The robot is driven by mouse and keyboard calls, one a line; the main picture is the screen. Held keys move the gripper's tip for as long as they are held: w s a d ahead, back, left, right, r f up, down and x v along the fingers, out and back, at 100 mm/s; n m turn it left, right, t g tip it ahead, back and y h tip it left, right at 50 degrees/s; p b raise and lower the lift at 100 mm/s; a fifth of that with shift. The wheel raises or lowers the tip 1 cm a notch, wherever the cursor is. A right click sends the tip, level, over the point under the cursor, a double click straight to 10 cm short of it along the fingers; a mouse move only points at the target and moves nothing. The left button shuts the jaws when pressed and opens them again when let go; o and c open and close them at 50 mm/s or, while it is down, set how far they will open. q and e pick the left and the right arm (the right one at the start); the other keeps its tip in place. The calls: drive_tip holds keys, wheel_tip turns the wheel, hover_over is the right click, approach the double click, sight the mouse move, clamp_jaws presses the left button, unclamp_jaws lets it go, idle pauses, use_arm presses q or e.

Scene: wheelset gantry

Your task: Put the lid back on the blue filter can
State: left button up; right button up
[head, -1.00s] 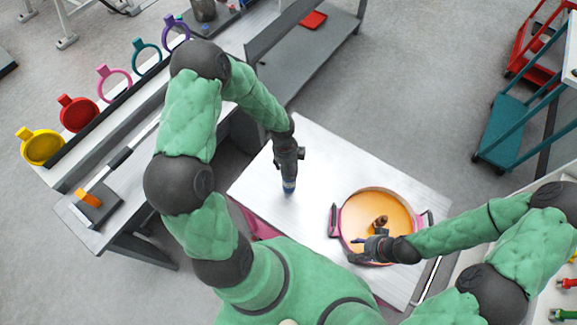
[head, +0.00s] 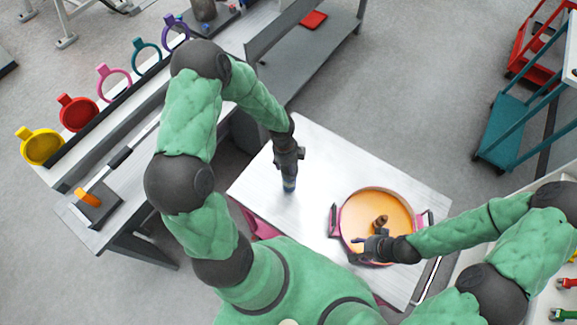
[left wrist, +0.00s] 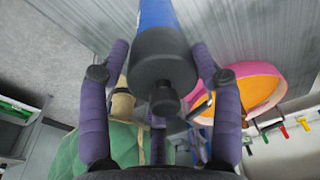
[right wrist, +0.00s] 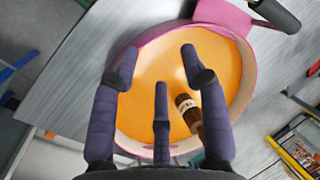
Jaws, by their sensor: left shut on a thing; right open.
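The blue filter can (head: 289,187) stands on the pale metal table (head: 330,150), below my left gripper (head: 288,172). In the left wrist view, the blue can (left wrist: 155,14) shows behind a dark grey lid (left wrist: 163,68) with a small black knob. The lid lies between the fingers of my left gripper (left wrist: 160,62), which is shut on it. It appears in line with the can; whether it is fully seated cannot be told. My right gripper (head: 366,244) is open and empty, over the near side of a round orange pan (head: 362,207).
The pan has a pink rim and side handles. A brown cylindrical piece with a pale band (right wrist: 188,110) is inside it, close to my right gripper's fingers. A side bench with coloured rings stands left. The table's far part is clear.

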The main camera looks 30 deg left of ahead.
idle(0.4)
use_arm(q)
drive_tip(key=o, duration=1.2)
drive_tip(key=shift+o, duration=0.9)
drive_tip(key=shift+r, duration=0.1)
drive_tip(key=shift+r+p, duration=3.05)
drive_tip(key=shift+r, duration=0.35)
